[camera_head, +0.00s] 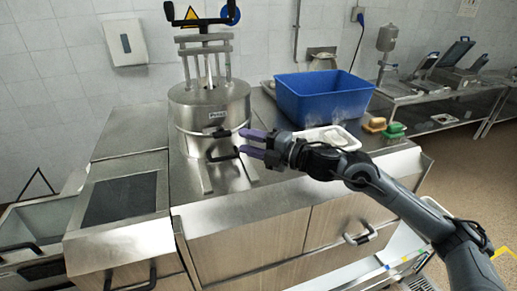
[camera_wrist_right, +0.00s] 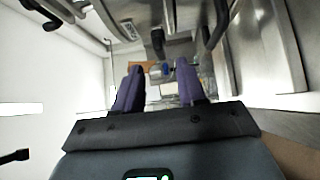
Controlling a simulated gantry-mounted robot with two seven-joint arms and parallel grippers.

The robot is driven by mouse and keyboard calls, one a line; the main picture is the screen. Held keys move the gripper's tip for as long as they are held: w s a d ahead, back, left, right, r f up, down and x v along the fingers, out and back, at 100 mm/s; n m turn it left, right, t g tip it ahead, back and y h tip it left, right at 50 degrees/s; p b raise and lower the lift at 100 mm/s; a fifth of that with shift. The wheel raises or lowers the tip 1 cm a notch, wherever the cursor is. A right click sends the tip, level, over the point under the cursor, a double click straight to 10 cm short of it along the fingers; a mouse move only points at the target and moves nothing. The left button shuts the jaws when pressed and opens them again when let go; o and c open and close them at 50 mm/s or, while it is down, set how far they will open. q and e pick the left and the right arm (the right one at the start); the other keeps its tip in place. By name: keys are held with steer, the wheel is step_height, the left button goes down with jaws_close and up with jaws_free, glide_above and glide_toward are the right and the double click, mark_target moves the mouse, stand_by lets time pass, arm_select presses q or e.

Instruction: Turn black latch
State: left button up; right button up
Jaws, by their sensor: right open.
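A steel cylindrical vessel (camera_head: 209,108) stands on the steel counter, with a frame and black handles on top. A small black latch (camera_head: 222,156) juts from the lower front of the vessel. My right gripper (camera_head: 243,142) points left at the vessel's front right side, its two purple fingers apart. The latch lies just left of the fingertips; I cannot tell whether they touch. In the right wrist view the open fingers (camera_wrist_right: 159,82) have nothing visibly clamped between them. Dark handle-like parts show beyond them, but I cannot tell which is the latch. My left gripper is not in view.
A blue basket (camera_head: 322,98) stands behind my right arm. A white tray (camera_head: 333,137) lies close to the arm, with sponges (camera_head: 375,125) to its right. Drawers with handles (camera_head: 358,233) form the counter's front. A dark inset panel (camera_head: 120,199) is at left.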

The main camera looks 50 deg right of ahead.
steer(key=shift+v, duration=1.25)
steer(key=shift+s+r, duration=0.1)
